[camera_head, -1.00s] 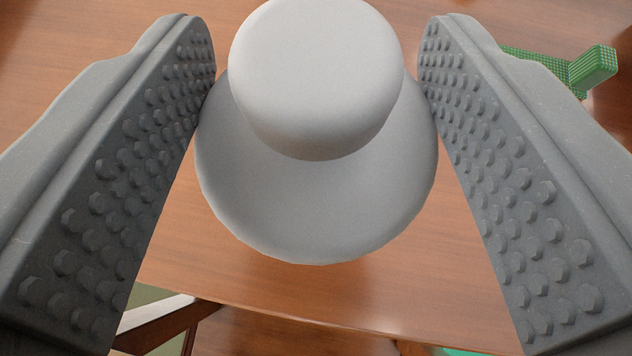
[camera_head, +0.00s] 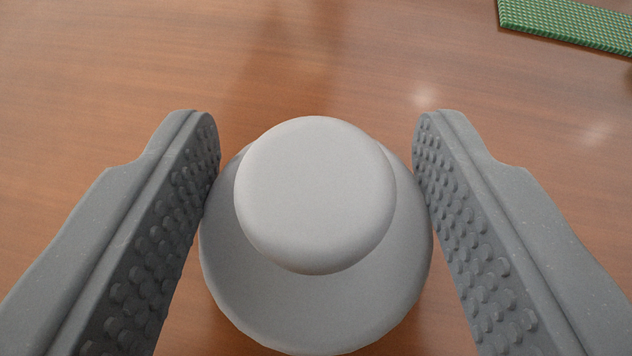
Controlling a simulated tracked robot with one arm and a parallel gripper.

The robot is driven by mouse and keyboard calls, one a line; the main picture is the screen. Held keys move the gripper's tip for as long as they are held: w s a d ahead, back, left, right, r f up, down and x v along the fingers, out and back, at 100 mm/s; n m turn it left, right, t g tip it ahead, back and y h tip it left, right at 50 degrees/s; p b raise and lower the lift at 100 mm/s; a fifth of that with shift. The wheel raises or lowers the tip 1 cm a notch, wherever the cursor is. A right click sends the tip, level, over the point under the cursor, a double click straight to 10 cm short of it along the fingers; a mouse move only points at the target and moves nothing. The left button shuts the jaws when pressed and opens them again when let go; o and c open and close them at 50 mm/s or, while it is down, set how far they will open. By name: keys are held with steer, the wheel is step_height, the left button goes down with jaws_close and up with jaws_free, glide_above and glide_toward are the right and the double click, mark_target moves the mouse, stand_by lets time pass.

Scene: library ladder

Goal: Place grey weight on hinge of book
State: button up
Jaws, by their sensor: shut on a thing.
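The grey weight (camera_head: 315,195) has a rounded knob on top of a wider round base. My gripper (camera_head: 316,130) is shut on it, with one studded finger against each side of the wide base. The weight sits between the fingers over the brown wooden tabletop; I cannot tell whether it touches the wood. A green patterned object (camera_head: 570,24) lies at the top right and is cut off by the frame edge; I cannot tell whether it is the book. No hinge can be made out.
The brown wooden table (camera_head: 130,70) fills the background. Its surface is bare beyond and to the left of the weight. The green object at the top right is the only other thing on it in view.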

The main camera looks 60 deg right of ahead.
steer(key=shift+f+b, duration=0.1)
steer(key=shift+b, duration=0.2)
steer(key=o, duration=1.3)
steer(key=shift+p, duration=1.25)
steer(key=v, duration=1.3)
steer(key=shift+s+a+r, duration=0.15)
steer(key=shift+a+r, duration=0.1)
steer(key=shift+a, duration=0.05)
